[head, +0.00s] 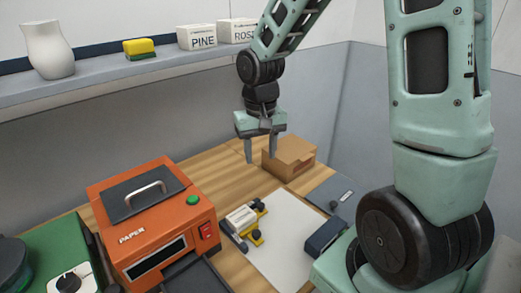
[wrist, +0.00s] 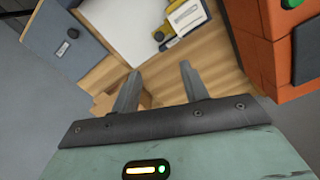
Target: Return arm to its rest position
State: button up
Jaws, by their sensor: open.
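My gripper (head: 260,154) hangs in the upper middle of the head view, fingers pointing down and apart, with nothing between them. It is above the wooden bench, beside and seemingly a little above a brown cardboard box (head: 289,157). In the wrist view my gripper (wrist: 158,80) shows two separated fingers, with the wooden bench top (wrist: 215,60) beyond them. Part of the cardboard box shows low behind the left finger in that view. My arm rises from the right side of the head view and bends over the bench.
An orange machine marked PAPER (head: 150,220) stands at the left, next to a green device (head: 55,262). A white sheet (head: 285,240), a yellow-and-white tool (head: 243,220) and a dark blue block (head: 325,236) lie in front. A shelf (head: 110,88) holds a vase, sponge and labelled boxes.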

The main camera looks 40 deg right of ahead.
jog(key=shift+r, duration=0.1)
dwell(0.5)
jog(key=s+a+r+n, duration=0.2)
jog(key=s+a+n, duration=0.9)
jog(key=s+a, duration=0.7)
jog(key=a, duration=0.4)
jog(key=shift+s+r+n+y, duration=0.15)
jog(key=shift+s+n+y, duration=0.15)
jog(key=shift+s+n, duration=0.1)
jog(key=shift+w, duration=0.1)
dwell(1.3)
